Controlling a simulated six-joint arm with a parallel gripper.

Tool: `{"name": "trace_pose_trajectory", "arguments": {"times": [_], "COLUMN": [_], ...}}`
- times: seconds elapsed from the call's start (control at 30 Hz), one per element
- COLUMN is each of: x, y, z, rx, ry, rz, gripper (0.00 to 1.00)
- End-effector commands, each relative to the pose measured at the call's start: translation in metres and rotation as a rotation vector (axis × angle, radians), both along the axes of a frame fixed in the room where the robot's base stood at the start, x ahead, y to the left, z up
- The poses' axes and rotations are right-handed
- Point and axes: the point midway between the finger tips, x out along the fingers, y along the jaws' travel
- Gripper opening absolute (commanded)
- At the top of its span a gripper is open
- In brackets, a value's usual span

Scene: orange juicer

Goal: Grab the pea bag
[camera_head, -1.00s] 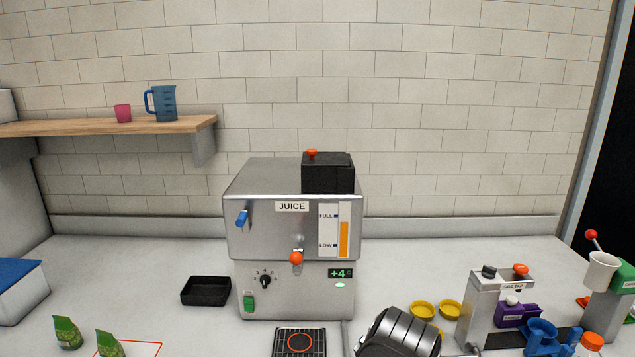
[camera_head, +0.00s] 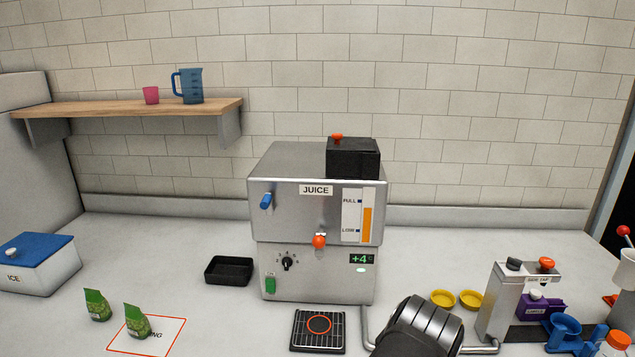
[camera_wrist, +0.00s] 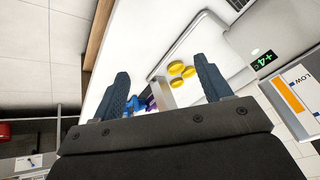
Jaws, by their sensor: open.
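Two small green bags stand on the counter at the lower left of the head view. The left green bag (camera_head: 97,305) stands on bare counter. The right green bag (camera_head: 137,321) stands on a red-outlined area (camera_head: 163,341) with partly hidden lettering. I cannot read the bags' labels, so I cannot tell which is the pea bag. My gripper (camera_wrist: 165,88) is open and empty in the wrist view, its two dark blue fingers spread apart. In the head view my arm shows at the bottom, right of the juice machine and far from the bags. No bag shows in the wrist view.
The juice machine (camera_head: 315,225) stands mid-counter with a drip grate (camera_head: 300,340) in front. A black tray (camera_head: 229,270) and an ICE box (camera_head: 38,265) are left of it. Yellow dishes (camera_head: 443,299) and a small tap machine (camera_head: 500,300) are right. Counter around the bags is mostly clear.

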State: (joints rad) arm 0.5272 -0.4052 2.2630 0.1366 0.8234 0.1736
Motion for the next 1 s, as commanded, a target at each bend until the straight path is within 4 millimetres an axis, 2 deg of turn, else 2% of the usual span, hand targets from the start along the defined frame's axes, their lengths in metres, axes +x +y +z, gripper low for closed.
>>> {"name": "trace_pose_trajectory", "arguments": {"times": [0.37, 0.53, 0.7, 0.87, 1.0], "x": [0.003, 0.023, 0.055, 0.115, 0.162], "y": [-0.002, -0.018, -0.039, 0.013, 0.069], "z": [-0.001, -0.007, -0.019, -0.003, 0.006], "rx": [-0.017, -0.125, -0.288, -0.237, -0.192], "ry": [0.011, 0.088, 0.199, 0.153, 0.132], "rz": [0.023, 0.182, 0.441, 0.570, 0.694], "gripper": [0.65, 0.65, 0.65, 0.65, 0.65]}}
